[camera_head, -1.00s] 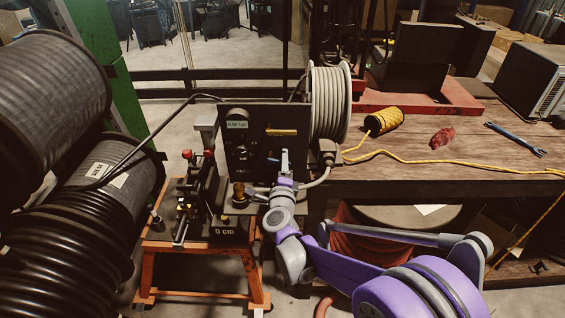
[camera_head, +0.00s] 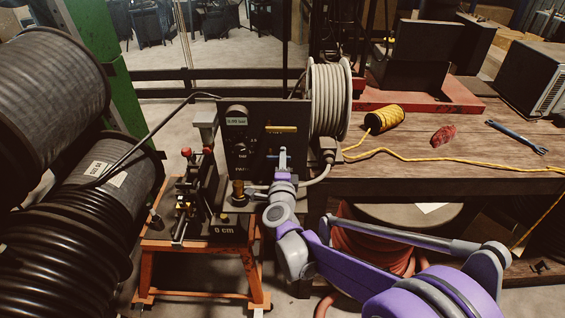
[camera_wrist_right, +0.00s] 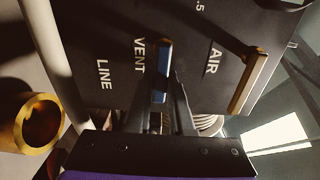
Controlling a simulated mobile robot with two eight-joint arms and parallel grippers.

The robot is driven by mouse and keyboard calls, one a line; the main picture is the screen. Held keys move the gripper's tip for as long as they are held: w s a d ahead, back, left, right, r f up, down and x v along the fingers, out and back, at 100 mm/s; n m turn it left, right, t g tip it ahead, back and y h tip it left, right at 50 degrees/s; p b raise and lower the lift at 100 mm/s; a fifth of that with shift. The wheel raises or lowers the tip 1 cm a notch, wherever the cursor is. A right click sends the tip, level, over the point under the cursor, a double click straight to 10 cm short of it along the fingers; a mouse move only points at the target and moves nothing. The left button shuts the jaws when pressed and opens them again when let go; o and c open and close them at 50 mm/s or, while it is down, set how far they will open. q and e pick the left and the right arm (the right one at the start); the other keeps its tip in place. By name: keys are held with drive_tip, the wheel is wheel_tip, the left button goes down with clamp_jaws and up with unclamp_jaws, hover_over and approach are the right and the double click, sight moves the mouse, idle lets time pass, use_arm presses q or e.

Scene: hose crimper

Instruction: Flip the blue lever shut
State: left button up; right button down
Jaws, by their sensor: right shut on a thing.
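The blue lever (camera_wrist_right: 164,72) shows in the right wrist view, beside the word VENT on the dark control panel (camera_wrist_right: 110,35). My right gripper (camera_wrist_right: 163,88) is shut on it, with a dark finger on each side. In the head view my right gripper (camera_head: 283,158) is at the front of the panel (camera_head: 240,120), below the yellow handle (camera_head: 282,128), and it hides most of the blue lever. My left gripper is not in view.
A yellow-tipped lever (camera_wrist_right: 249,80) stands close by, next to the word AIR. A brass fitting (camera_head: 238,190) is just left of my right gripper. Large black hose reels (camera_head: 45,95) fill the left. A wooden bench (camera_head: 430,170) with a yellow rope spool (camera_head: 383,120) is at the right.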

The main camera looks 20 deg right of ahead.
drive_tip(key=shift+r, duration=0.1)
drive_tip(key=c, duration=0.8)
unclamp_jaws()
drive_tip(key=shift+s, duration=0.1)
drive_tip(key=v, duration=1)
drive_tip(key=shift+s+b, duration=0.3)
drive_tip(key=shift+b, duration=0.1)
drive_tip(key=shift+a+r+n, duration=0.1)
drive_tip(key=shift+a+n, duration=0.05)
drive_tip(key=shift+n, duration=0.15)
